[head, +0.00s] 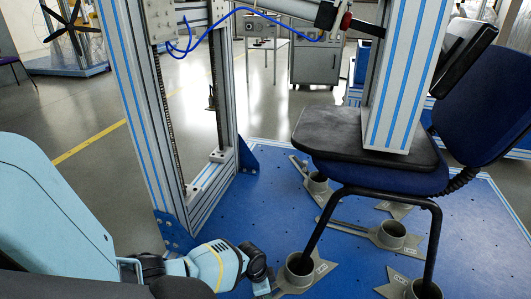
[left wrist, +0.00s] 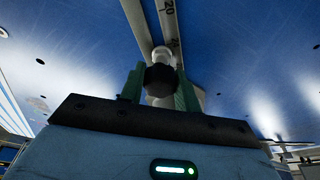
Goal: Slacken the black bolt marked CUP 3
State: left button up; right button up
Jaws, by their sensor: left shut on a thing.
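In the left wrist view a black bolt (left wrist: 160,78) with a pale top sits at a slotted metal strip (left wrist: 172,25) with ruler marks. My left gripper (left wrist: 159,88) has its two green fingers on either side of the bolt and is shut on it. In the head view my left gripper (head: 264,287) is low at the blue floor plate, just left of a grey metal cup (head: 298,270) around a chair leg. The bolt cannot be made out there, and the small cup labels are too small to read. My right gripper is not in view.
A blue chair (head: 400,182) stands with its legs in grey cups on the blue plate (head: 262,200). Another cup (head: 391,234) stands behind. The rig's upright frame (head: 135,110) rises left of the chair. Bare plate lies between frame and cups.

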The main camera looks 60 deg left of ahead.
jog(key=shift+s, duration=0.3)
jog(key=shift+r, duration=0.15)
pick_arm(q)
jog(key=shift+r+n+p, duration=0.1)
jog(key=shift+n+p, duration=0.3)
jog(key=shift+n, duration=0.3)
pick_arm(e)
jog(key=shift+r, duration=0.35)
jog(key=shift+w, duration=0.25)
pick_arm(q)
jog(key=shift+n+y+p, duration=0.3)
jog(key=shift+n+p, duration=0.1)
jog(key=shift+n, duration=0.4)
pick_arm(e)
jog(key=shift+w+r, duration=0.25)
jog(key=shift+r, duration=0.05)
